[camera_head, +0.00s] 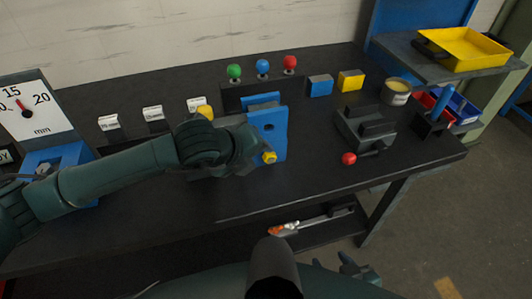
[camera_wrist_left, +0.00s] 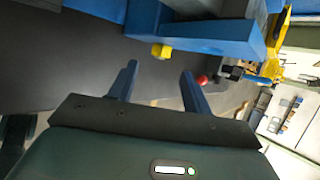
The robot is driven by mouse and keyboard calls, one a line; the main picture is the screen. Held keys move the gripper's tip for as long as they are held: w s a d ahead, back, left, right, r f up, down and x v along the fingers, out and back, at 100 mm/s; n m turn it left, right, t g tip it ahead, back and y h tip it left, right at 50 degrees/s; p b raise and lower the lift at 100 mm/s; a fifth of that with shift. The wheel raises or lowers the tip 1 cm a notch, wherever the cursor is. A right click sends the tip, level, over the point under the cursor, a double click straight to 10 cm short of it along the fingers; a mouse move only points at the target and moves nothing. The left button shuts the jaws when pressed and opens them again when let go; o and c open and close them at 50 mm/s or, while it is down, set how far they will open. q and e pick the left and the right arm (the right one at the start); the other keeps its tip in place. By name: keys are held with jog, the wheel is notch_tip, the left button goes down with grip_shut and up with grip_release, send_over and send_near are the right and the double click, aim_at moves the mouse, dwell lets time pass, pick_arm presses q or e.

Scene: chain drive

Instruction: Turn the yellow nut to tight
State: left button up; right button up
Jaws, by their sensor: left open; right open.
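The yellow nut (camera_head: 269,157) is on the lower part of an upright blue plate (camera_head: 280,135) on the dark bench. In the left wrist view the yellow nut (camera_wrist_left: 161,51) sticks out from a blue block (camera_wrist_left: 215,42). My left gripper (camera_head: 250,156) is just left of the nut in the head view. In the left wrist view my left gripper (camera_wrist_left: 160,68) is open, with its two blue fingers apart and the nut just beyond the gap between their tips. The fingers are mostly hidden in the head view. My right gripper (camera_head: 355,268) is low at the bottom edge, open.
A vise-like dark block (camera_head: 365,127) with a red-knobbed handle (camera_head: 349,158) stands right of the plate. Green, blue and red knobs (camera_head: 262,66) stand behind it. Blue and yellow blocks (camera_head: 350,81), a tin (camera_head: 397,92) and a dial gauge (camera_head: 30,110) are on the bench. The front right is clear.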

aim_at(268, 158)
pick_arm(q)
jog(key=x, duration=0.6)
jog(key=shift+p, duration=0.3)
jog(key=c, duration=1)
